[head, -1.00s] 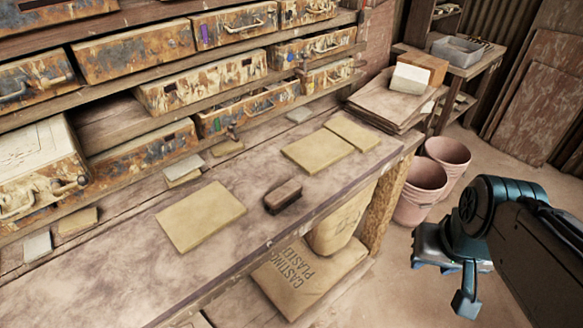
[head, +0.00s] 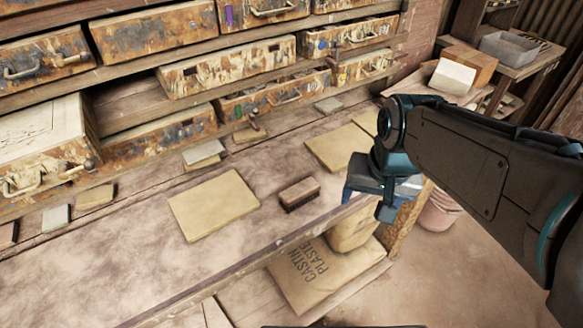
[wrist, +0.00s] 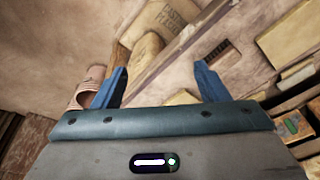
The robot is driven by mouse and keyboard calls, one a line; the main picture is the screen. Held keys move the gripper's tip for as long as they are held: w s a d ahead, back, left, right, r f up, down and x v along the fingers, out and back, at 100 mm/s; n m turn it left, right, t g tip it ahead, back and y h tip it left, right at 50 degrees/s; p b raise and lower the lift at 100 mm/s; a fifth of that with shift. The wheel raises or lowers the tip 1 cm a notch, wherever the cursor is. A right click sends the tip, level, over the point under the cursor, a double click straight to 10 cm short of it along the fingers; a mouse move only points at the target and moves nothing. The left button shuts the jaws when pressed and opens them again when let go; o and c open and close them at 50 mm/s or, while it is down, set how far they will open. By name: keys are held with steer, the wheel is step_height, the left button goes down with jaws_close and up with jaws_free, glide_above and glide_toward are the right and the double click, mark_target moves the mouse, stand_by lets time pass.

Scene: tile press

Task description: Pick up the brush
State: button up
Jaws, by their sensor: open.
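The brush (head: 299,192) is a small brown block with dark bristles along its underside. It lies on the workbench (head: 120,265) near the front edge, right of a flat tan tile. It also shows in the wrist view (wrist: 219,51), beyond the right finger. My gripper (head: 366,202) is to the right of the brush, by the bench's front edge, and apart from it. In the wrist view its two blue fingers (wrist: 161,75) are spread with nothing between them. My arm hides part of the bench's right end.
Tan tiles (head: 214,204) lie left of the brush and behind it to the right (head: 335,148). Shelves of worn drawers (head: 155,138) line the back. Plaster bags (head: 320,275) sit below the bench, and a pink bucket (head: 437,212) stands on the floor right.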

steer(key=w+a+m+g, duration=0.1)
steer(key=w+a+m, duration=0.35)
steer(key=w, duration=0.35)
steer(key=m+g, duration=0.1)
steer(key=m, duration=0.3)
glide_above(300, 188)
step_height(300, 188, down, 3)
steer(key=f, duration=0.8)
steer(key=shift+s+d+f, duration=0.1)
steer(key=shift+s+f, duration=0.15)
steer(key=shift+w+f+p, duration=0.15)
steer(key=shift+f+p, duration=0.15)
steer(key=shift+f, duration=1)
steer(key=shift+w+f+p, duration=0.15)
steer(key=shift+f+p, duration=0.1)
steer(key=shift+f, duration=1)
steer(key=c, duration=1.1)
